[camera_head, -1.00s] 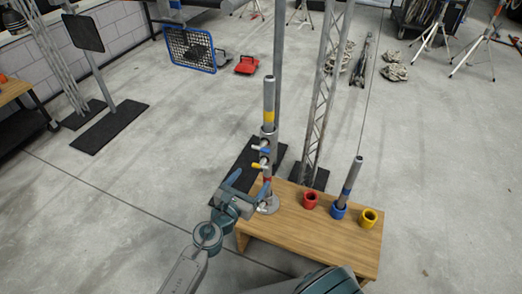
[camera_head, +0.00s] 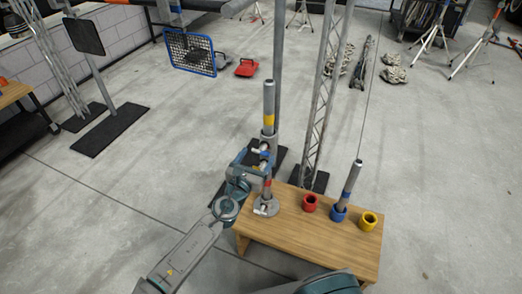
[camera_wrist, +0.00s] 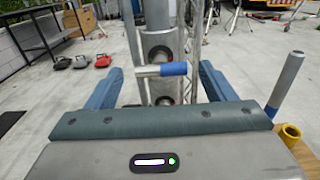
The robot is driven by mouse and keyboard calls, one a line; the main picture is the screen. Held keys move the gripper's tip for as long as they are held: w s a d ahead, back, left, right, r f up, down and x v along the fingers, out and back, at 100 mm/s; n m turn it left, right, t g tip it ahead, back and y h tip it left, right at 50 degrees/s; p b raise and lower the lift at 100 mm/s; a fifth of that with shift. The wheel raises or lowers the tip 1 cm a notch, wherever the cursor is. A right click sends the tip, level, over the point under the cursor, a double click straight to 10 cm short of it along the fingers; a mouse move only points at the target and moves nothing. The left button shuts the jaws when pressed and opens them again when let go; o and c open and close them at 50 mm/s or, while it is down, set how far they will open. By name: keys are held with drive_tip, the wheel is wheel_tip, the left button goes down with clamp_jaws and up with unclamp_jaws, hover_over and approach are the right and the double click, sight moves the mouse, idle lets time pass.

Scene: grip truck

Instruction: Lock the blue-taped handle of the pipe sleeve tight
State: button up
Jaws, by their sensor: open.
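The upright pipe (camera_head: 268,100) with a yellow band stands in a grey pipe sleeve (camera_head: 268,137) at the left end of the wooden bench. The blue-taped handle (camera_wrist: 174,69) sticks out sideways across the sleeve (camera_wrist: 161,42) in the wrist view, its blue tape to the right. Round dark openings show on the sleeve above and below it. My gripper (camera_wrist: 158,88) is open, one blue finger on each side of the handle, with visible gaps on both sides. In the head view my gripper (camera_head: 250,163) is beside the sleeve and partly covers its lower part.
A lattice truss (camera_head: 321,110) stands close behind the bench. Open floor lies to the left.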

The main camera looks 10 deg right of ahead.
sight(260, 152)
drive_tip(key=shift+x, duration=1.85)
drive_tip(key=c, duration=1)
